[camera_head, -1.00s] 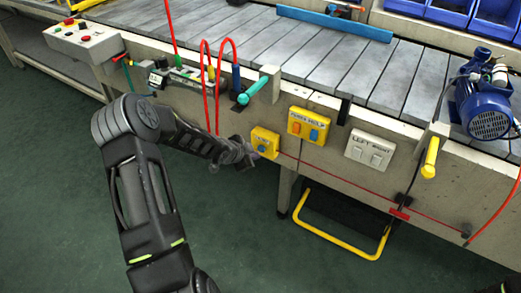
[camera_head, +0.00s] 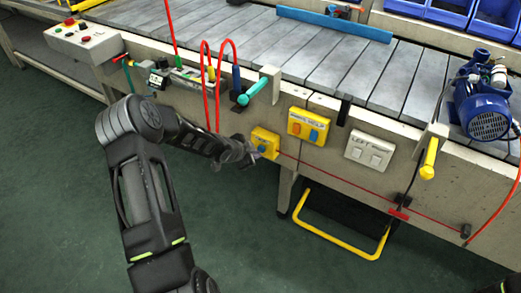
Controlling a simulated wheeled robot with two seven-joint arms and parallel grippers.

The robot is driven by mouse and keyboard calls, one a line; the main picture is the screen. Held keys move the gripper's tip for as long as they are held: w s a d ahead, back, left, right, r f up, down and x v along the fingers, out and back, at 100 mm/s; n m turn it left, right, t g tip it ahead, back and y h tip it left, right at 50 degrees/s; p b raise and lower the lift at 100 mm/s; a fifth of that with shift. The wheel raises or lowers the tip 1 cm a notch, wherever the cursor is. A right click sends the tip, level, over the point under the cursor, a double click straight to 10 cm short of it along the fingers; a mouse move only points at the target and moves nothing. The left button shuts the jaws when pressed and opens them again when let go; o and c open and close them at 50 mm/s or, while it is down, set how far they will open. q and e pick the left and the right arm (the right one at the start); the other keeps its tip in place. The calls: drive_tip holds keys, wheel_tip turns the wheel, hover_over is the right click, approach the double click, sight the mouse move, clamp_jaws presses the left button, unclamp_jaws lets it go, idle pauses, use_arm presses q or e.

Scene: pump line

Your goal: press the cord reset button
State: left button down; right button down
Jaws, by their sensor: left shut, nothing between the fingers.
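The likely cord reset button (camera_head: 262,147) is a blue knob on a small yellow box (camera_head: 268,136) on the front face of the line. A red cord (camera_head: 330,177) runs from this box to the right along the face. My left gripper (camera_head: 252,153) is shut and empty, its tips at the left side of the blue button. I cannot tell whether they touch it. My right gripper is not in view.
A yellow box with an orange and a blue button (camera_head: 309,126) and a white double switch (camera_head: 370,150) sit to the right. A turquoise handle (camera_head: 255,88) juts out above. A yellow floor bar (camera_head: 340,240) lies below. A blue pump (camera_head: 484,105) stands on the conveyor.

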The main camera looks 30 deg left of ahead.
use_arm(q)
drive_tip(key=shift+w, duration=0.45)
idle(0.7)
drive_tip(key=shift+s, duration=0.85)
drive_tip(key=shift+s, duration=0.1)
drive_tip(key=s, duration=0.4)
drive_tip(key=shift+s+d, duration=0.1)
drive_tip(key=shift+s, duration=0.3)
idle(0.6)
